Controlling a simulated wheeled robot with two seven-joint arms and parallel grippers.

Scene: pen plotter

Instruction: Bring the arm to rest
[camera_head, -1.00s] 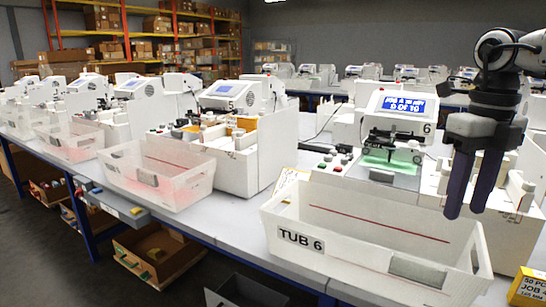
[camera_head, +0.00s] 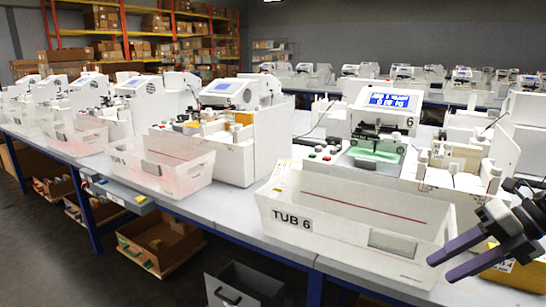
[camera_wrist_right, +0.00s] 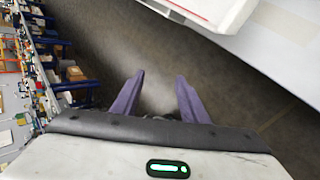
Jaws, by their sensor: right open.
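My right gripper (camera_head: 441,269) is at the lower right of the head view, in front of the right end of the white tub marked TUB 6 (camera_head: 345,235). Its two purple fingers point left and are apart, with nothing between them. In the right wrist view the fingers (camera_wrist_right: 158,88) are spread over dark grey floor (camera_wrist_right: 210,75). Much of my right arm is outside the head view. My left gripper is not in view.
Plotter 6 (camera_head: 375,135), with a lit blue screen, stands behind the tub on the grey bench (camera_head: 235,215). A yellow box (camera_head: 515,272) is behind my right gripper. A dark bin (camera_head: 245,285) is below the bench edge. More machines line the bench to the left.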

